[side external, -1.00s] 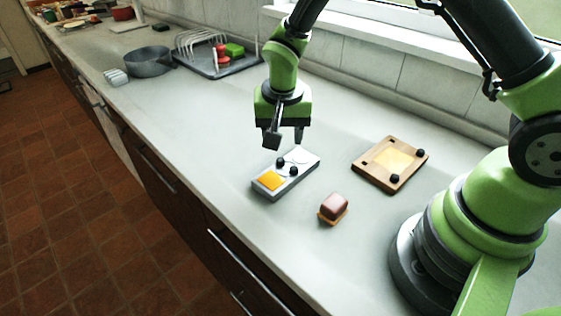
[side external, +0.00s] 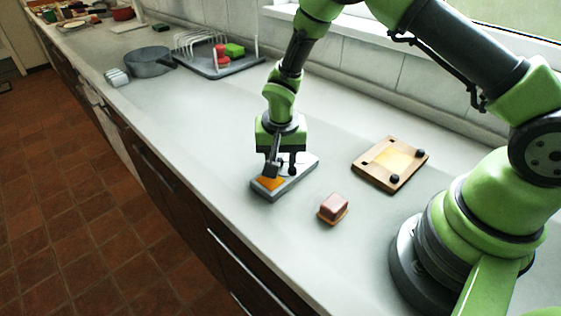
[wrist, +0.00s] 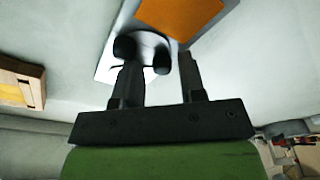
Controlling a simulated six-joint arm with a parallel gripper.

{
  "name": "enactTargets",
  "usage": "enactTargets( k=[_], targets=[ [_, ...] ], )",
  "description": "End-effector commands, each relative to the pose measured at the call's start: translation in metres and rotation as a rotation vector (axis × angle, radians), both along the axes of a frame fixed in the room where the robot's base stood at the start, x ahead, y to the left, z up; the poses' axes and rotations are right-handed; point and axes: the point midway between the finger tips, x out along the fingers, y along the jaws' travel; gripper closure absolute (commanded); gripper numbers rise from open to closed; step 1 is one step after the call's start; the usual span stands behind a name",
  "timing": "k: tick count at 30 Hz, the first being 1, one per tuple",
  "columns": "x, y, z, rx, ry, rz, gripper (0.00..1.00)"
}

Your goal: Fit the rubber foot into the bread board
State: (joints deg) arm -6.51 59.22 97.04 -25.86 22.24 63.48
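The bread board (side external: 368,177) is a square wooden board lying flat right of my gripper. Black rubber feet show at two of its corners, one at the right (side external: 421,153) and one at the front (side external: 394,178). A grey tray (side external: 258,193) with an orange square lies under my gripper (side external: 282,171). In the wrist view, one black rubber foot (wrist: 160,58) shows between my open fingers, and another (wrist: 125,47) is at the left fingertip. I cannot tell whether the fingers touch either foot. In the side view the fingers largely hide these feet.
A dish rack (side external: 215,66) and a grey pot (side external: 150,61) stand farther back left. Counter left of the tray is clear.

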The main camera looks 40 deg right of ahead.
Motion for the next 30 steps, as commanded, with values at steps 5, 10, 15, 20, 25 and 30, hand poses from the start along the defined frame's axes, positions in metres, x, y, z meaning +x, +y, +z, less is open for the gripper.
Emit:
enactTargets(
  k=[5,10,15,20,25,30],
  targets=[
    [-0.002,0.001,-0.004,0.001,0.007,0.001,1.0],
    [-0.003,0.001,-0.004,0.001,0.01,0.001,1.0],
    [-0.004,0.001,-0.003,0.0,0.013,0.0,1.0],
    [-0.002,0.001,0.017,0.0,0.006,-0.001,1.0],
    [-0.001,0.001,0.054,0.001,-0.001,-0.001,1.0],
    [0.0,0.0,0.084,-0.001,-0.001,0.0,1.0]
  ],
)
